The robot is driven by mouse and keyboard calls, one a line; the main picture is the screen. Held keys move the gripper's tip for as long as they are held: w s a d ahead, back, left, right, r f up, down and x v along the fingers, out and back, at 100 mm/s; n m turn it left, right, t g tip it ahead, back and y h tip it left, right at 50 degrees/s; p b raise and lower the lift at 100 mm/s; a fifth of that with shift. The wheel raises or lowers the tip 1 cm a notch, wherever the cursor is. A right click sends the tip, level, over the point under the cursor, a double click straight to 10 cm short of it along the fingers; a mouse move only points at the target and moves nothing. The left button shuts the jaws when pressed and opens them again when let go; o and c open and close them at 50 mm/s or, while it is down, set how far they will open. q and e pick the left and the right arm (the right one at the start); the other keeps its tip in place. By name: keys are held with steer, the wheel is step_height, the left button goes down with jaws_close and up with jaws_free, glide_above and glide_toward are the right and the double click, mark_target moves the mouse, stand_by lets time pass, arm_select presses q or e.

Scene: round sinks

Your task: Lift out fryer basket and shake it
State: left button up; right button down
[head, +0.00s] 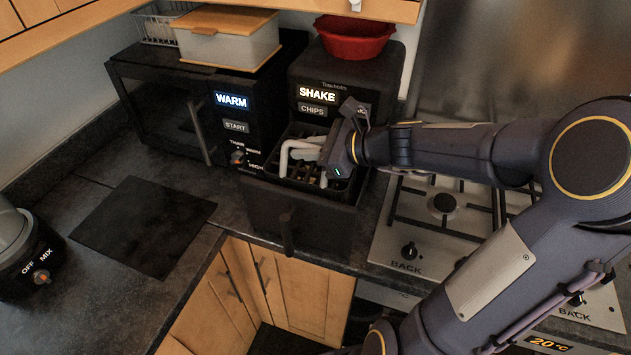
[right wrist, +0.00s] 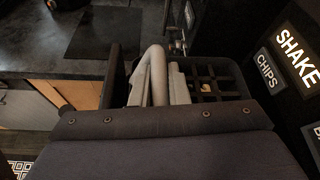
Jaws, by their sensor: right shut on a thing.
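The black fryer (head: 346,76) stands at the back of the counter with its display reading SHAKE. Its drawer (head: 312,215) is pulled out to the front, with a dark upright handle on its face. The dark gridded fryer basket (head: 275,163) sits in the drawer and its grid also shows in the right wrist view (right wrist: 226,77). My right gripper (head: 301,154) reaches in from the right, its pale fingers (right wrist: 158,78) close together at the basket and shut on it. The exact grip point is hidden. My left gripper is out of view.
A black oven (head: 160,108) marked WARM stands left of the fryer, with a lidded box (head: 228,38) on top. A red bowl (head: 355,35) sits on the fryer. A gas hob (head: 440,207) lies right. A mixer (head: 22,250) stands far left. A dark mat (head: 143,225) lies on the counter.

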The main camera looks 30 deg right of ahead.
step_height(320, 180, up, 6)
steer(key=p, duration=0.4)
steer(key=shift+r+p, duration=0.4)
steer(key=shift+r, duration=0.85)
